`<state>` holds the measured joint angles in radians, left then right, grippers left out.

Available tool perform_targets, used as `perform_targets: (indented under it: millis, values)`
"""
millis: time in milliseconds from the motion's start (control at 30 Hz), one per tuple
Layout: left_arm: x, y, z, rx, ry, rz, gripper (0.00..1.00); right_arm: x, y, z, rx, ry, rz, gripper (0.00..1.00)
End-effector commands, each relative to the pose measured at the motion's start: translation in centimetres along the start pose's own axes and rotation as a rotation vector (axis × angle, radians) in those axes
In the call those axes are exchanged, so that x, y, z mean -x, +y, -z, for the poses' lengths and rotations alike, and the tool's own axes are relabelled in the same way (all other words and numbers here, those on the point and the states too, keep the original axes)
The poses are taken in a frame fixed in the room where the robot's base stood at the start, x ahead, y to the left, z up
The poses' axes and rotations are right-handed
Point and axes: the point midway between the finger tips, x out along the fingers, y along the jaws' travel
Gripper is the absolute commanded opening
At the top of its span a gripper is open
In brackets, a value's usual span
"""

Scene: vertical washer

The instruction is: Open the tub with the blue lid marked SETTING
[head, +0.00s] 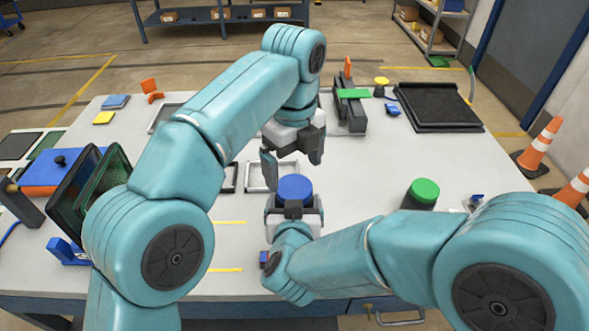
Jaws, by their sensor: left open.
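A tub with a round blue lid (294,188) stands upright near the front middle of the table. The lid is on it; I cannot read any marking. My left gripper (292,167) hangs just beyond and above the lid, with its fingers spread and nothing between them. My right gripper (294,207) is low at the near side of the tub, with dark fingers at the tub's body below the lid. The gripper hides most of the body, so I cannot tell whether the fingers press on it.
A tub with a green lid (424,191) stands to the right, beyond my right forearm. A black tray (438,106) is at the back right. Dark upright panels (88,195) stand at the left. The table between the tubs is clear.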

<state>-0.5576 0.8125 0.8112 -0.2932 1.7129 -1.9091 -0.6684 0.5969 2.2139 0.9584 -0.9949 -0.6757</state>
Motion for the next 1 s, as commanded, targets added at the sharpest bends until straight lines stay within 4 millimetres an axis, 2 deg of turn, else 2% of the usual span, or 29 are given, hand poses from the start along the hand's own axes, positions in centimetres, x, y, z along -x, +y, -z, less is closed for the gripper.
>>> perform_targets:
  millis: [200, 367, 567, 1000]
  values:
    - [2.9, 0.8, -0.3, -0.224, 0.005, -0.008, 0.96, 0.0, 0.0, 0.1, -0.001, 0.002, 0.0, 0.01]
    - [3.6, 0.2, -0.2, -0.26, -0.003, 0.011, 0.96, 0.0, 0.0, 0.1, -0.001, 0.002, 0.0, 0.01]
    - [2.0, 0.0, -0.1, -0.261, -0.002, 0.005, 0.96, 0.0, 0.0, 0.1, -0.001, 0.002, 0.0, 0.01]
    - [-3.9, -0.1, -0.1, -0.26, -0.001, 0.006, 0.96, 0.0, 0.0, 0.1, -0.001, 0.002, 0.0, 0.01]
